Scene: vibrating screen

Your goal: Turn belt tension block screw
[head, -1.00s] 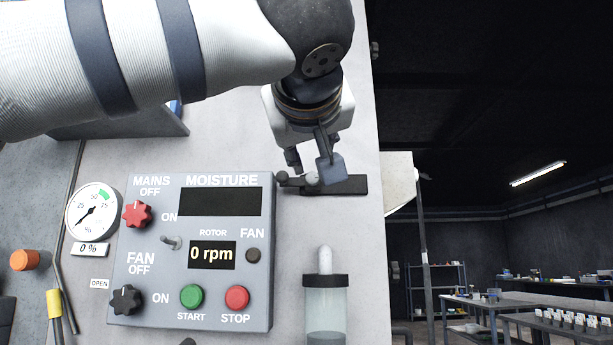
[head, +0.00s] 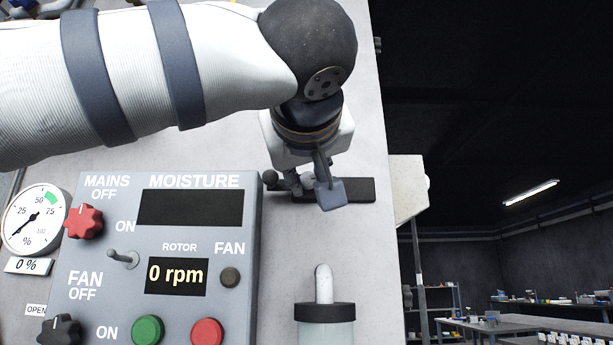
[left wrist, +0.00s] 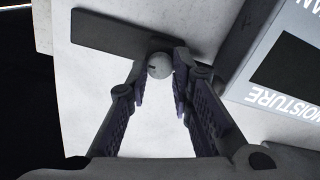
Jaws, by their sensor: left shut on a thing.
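The belt tension block appears to be the dark bar (head: 358,190) on the pale wall, right of the control panel. It also shows in the left wrist view (left wrist: 115,35). My left gripper (head: 308,186) is at the bar, coming from above. In the left wrist view, a round grey screw head (left wrist: 160,65) sits between the tips of my left gripper (left wrist: 160,73), which is shut on it. In the head view the screw is mostly hidden by the fingers. My right gripper is not in view.
The moisture control panel (head: 252,300) stands just left of the gripper, with a red knob (head: 83,221) and a display reading 0 rpm (head: 177,276). A dark-capped clear cylinder (head: 325,312) is below the bar. A gauge (head: 33,219) is at far left.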

